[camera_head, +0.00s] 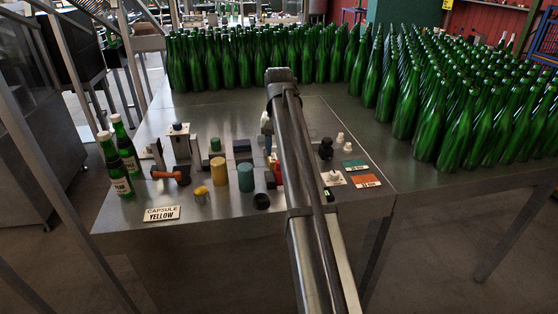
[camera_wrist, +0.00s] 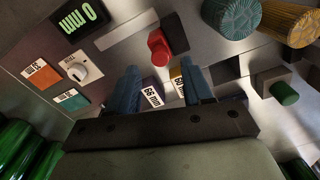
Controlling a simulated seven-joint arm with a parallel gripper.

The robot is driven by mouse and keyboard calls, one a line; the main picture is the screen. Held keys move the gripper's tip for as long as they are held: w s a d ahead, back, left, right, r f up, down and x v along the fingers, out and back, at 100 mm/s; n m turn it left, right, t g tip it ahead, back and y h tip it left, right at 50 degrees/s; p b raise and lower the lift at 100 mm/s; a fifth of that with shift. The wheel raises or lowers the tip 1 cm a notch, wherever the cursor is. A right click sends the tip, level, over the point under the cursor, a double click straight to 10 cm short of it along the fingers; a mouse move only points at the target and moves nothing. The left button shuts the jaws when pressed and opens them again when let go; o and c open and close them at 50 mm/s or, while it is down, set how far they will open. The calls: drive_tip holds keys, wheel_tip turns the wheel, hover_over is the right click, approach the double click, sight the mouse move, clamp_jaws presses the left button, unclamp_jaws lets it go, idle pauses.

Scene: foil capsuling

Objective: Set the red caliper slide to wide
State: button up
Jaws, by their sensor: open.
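In the head view a bit of red (camera_head: 278,173) shows beside my arm, which covers most of that spot. My gripper (camera_wrist: 162,86) is open, its two blue fingers apart with nothing held between them. In the wrist picture the red slide lies just above the gap between the fingertips, apart from them. Two labels, one reading 66 mm (camera_wrist: 152,96), show between the fingers. A digital readout (camera_wrist: 76,20) glows green.
A dial with a pale knob (camera_wrist: 86,71) sits beside orange (camera_wrist: 41,73) and teal (camera_wrist: 70,100) cards. Teal (camera_head: 245,178) and yellow (camera_head: 219,171) capsule stacks stand near the slide. An orange-handled tool (camera_head: 170,175) lies left. Many green bottles (camera_head: 440,110) crowd the back and right.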

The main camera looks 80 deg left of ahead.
sight(279, 172)
drive_tip(key=shift+f, duration=2.25)
clamp_jaws()
